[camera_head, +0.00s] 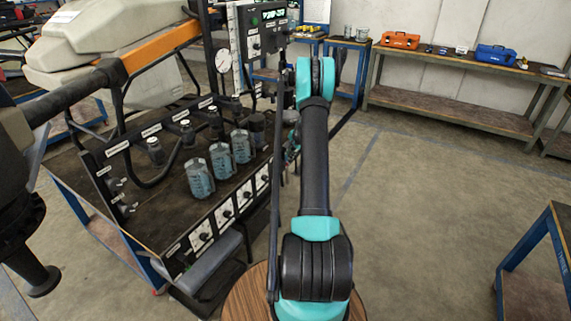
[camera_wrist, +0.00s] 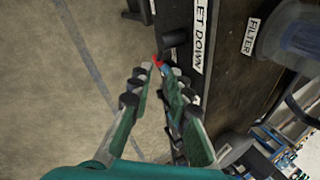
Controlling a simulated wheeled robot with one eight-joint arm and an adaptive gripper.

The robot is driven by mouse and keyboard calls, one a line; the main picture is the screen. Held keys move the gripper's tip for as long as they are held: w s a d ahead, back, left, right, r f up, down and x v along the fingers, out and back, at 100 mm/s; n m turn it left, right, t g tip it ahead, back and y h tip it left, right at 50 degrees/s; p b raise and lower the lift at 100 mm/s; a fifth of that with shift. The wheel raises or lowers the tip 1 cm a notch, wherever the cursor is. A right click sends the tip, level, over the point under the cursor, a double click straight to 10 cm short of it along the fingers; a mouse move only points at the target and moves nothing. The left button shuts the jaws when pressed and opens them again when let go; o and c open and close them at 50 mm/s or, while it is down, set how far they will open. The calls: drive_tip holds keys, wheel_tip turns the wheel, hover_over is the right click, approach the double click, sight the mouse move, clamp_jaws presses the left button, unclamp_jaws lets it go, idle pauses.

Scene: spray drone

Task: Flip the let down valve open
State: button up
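In the wrist view, the let down valve shows as a small red lever tip (camera_wrist: 157,60) beside a black fitting (camera_wrist: 174,38). It sits at the edge of the dark panel, next to the white LET DOWN label (camera_wrist: 203,35). My gripper (camera_wrist: 158,73) points toward it with its two fingers apart and nothing visible held between them. The fingertips are close to the red lever; I cannot tell whether they touch it. In the head view, my arm covers most of the gripper, and the valve cannot be made out.
The spray drone rig's black panel (camera_head: 205,225) carries several clear filter cups (camera_head: 221,160), gauges and fittings left of my arm. A control box (camera_head: 262,30) stands above it. A workbench (camera_head: 450,105) with toolboxes stands at the back right. The floor (camera_head: 420,200) right of my arm is clear.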

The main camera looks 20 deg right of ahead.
sight(282, 163)
drive_tip(key=x, duration=0.8)
drive_tip(key=shift+w+f, duration=0.15)
drive_tip(key=shift+f, duration=0.2)
drive_tip(key=shift+a, duration=0.1)
clamp_jaws()
